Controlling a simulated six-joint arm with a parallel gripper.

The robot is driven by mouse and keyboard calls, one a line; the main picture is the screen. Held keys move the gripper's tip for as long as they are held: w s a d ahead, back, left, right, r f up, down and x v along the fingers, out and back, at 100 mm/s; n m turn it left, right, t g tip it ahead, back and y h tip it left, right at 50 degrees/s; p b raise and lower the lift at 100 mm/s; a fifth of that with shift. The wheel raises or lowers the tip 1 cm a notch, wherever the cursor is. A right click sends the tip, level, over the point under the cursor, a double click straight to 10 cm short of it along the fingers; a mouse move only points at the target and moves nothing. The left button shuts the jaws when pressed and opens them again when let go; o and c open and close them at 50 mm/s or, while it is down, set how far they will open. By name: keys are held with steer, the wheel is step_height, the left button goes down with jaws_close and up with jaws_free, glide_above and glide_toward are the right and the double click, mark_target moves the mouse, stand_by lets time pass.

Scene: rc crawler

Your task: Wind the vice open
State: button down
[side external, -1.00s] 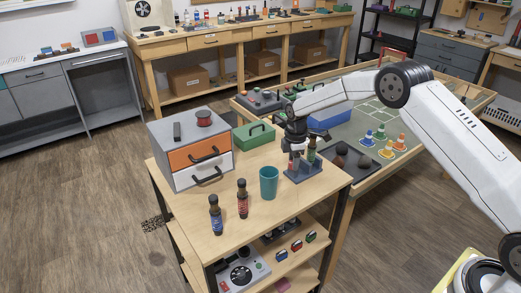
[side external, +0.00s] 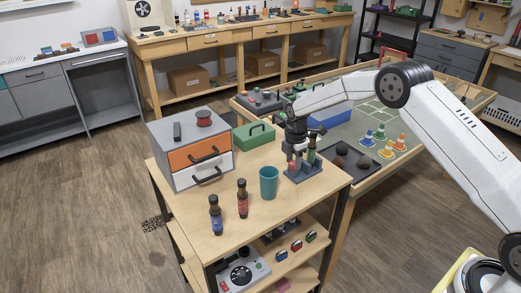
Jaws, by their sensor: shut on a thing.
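My gripper (side external: 297,153) points down over the right part of the wooden cart top. It is shut on a small reddish piece (side external: 292,166) at a low blue-grey stand (side external: 305,174). The fingers partly hide this piece, and its exact shape is too small to tell. A dark bottle with a green band (side external: 312,157) stands upright in the stand, just right of the fingers. I cannot pick out a vice or its handle with certainty at this size.
A teal cup (side external: 268,183) stands left of the stand. A red-label bottle (side external: 242,199) and a blue-label bottle (side external: 215,214) stand near the front edge. A drawer box (side external: 190,150) and green case (side external: 253,135) are behind. A dark tray (side external: 350,160) lies at right.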

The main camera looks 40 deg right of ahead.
steer(key=shift+n, duration=0.4)
steer(key=shift+n, duration=1.3)
steer(key=shift+n, duration=1.5)
steer(key=shift+n, duration=1.5)
steer(key=shift+c, duration=0.8)
jaws_free()
